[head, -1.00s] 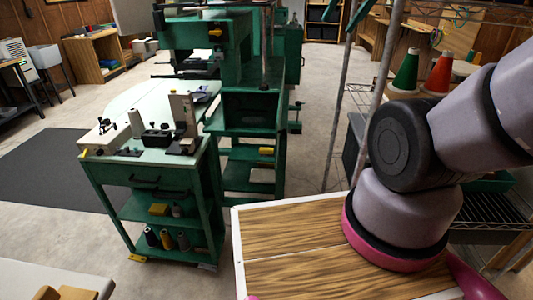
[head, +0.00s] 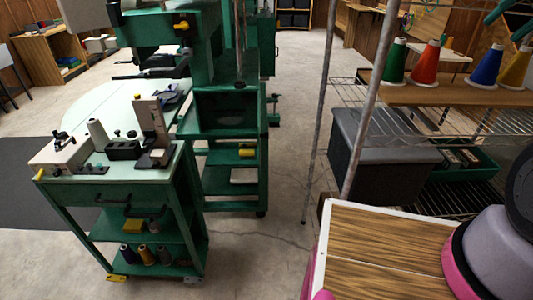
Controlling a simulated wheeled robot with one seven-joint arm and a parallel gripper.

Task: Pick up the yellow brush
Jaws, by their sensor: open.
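I cannot make out a yellow brush for certain. A small yellow item (head: 247,152) lies on a shelf of the green machine stand, and a yellow block (head: 134,226) sits on the middle shelf of the green cart; both are too small to identify. My gripper is out of view. Only the lower part of my arm shows at the right edge.
The green cart (head: 118,190) stands at left with tools on top and cones on its bottom shelf. A wire rack at right holds colored thread cones, including a red one (head: 425,65), and a dark grey bin (head: 385,160). Concrete floor (head: 270,240) between cart and rack is clear.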

